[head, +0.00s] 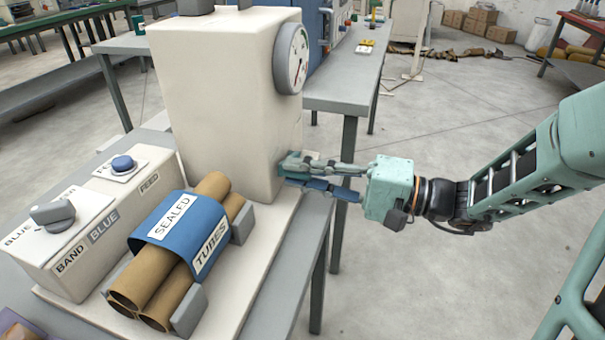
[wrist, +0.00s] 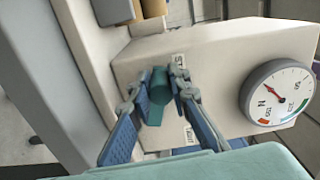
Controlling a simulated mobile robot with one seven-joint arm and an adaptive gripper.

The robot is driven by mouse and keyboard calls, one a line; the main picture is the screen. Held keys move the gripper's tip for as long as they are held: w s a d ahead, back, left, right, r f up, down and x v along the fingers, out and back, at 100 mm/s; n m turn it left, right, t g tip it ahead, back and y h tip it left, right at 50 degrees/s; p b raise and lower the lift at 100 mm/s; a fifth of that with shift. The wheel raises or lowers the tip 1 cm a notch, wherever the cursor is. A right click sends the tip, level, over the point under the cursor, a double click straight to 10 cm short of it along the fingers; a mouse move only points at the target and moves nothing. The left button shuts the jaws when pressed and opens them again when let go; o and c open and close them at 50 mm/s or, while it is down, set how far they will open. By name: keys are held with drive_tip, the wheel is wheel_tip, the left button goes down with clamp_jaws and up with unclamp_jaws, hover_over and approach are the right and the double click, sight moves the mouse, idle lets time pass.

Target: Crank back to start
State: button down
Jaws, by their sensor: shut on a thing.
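The crank (wrist: 159,84) is a teal knob on a short teal arm, on the side of a cream machine housing (head: 215,95). It shows best in the wrist view, between two partly covered labels, the upper starting "ST". My gripper (wrist: 160,90) has its blue-padded fingers on both sides of the knob and is shut on it. In the head view my gripper (head: 292,170) reaches the housing's right side from the right, and its fingers hide most of the crank. A round dial gauge (head: 292,58) with a red needle is on the housing; it also shows in the wrist view (wrist: 282,92).
A control box (head: 85,225) with a grey knob and a blue button stands at the left. Cardboard tubes (head: 150,280) under a blue "SEALED TUBES" band (head: 180,232) lie in front of the housing. A bench (head: 345,80) stands behind. Open floor lies at right.

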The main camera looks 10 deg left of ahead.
drive_tip(key=shift+a, duration=0.1)
drive_tip(key=c, duration=1.8)
unclamp_jaws()
drive_tip(key=d, duration=1.2)
drive_tip(key=shift+s, duration=0.45)
